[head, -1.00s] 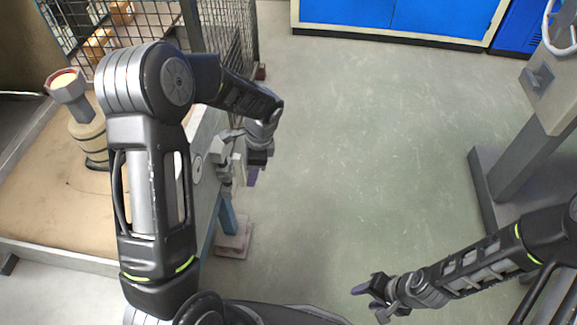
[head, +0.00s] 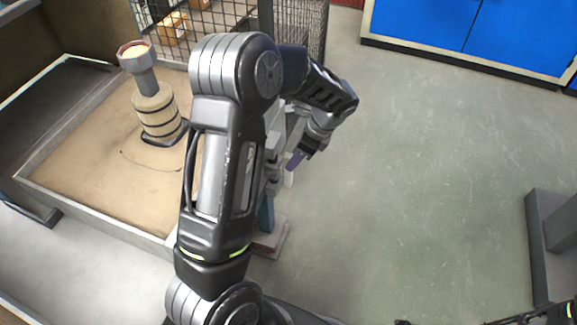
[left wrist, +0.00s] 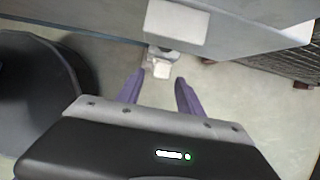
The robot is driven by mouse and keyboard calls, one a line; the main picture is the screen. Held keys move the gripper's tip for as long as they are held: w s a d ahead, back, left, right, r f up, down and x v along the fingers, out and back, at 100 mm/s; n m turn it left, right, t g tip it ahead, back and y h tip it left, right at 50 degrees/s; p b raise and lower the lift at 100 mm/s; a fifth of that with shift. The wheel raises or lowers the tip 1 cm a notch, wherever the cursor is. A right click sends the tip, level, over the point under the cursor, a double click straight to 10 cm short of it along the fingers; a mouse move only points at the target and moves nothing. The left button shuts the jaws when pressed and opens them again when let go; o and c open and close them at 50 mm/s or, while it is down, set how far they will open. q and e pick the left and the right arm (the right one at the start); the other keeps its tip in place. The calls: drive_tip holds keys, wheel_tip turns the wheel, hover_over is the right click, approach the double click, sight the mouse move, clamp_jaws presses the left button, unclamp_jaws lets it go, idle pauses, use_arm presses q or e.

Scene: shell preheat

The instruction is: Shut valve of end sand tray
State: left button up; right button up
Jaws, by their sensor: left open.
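The sand tray (head: 100,224), with a grey rim and tan sand, is at the left of the head view. My left arm hides much of its right side. In the left wrist view a small pale valve handle (left wrist: 161,70) hangs on a grey fitting below the grey tray side (left wrist: 230,35). My left gripper (head: 296,161) is beside the tray's right end, pointing down. In the wrist view its purple fingers (left wrist: 160,90) are open and empty, and the handle shows between and just beyond their tips. My right gripper is almost wholly cut off at the bottom edge of the head view.
A ringed column with a flared top (head: 160,112) stands in the sand. A wire mesh cage (head: 305,40) with boxes is behind the tray. Blue cabinets (head: 430,20) line the back, and a grey stand base (head: 545,235) is at right. The floor between is clear.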

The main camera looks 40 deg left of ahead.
use_arm(q)
drive_tip(key=b+x, duration=0.1)
drive_tip(key=x, duration=0.5)
drive_tip(key=shift+c, duration=0.4)
clamp_jaws()
idle(0.9)
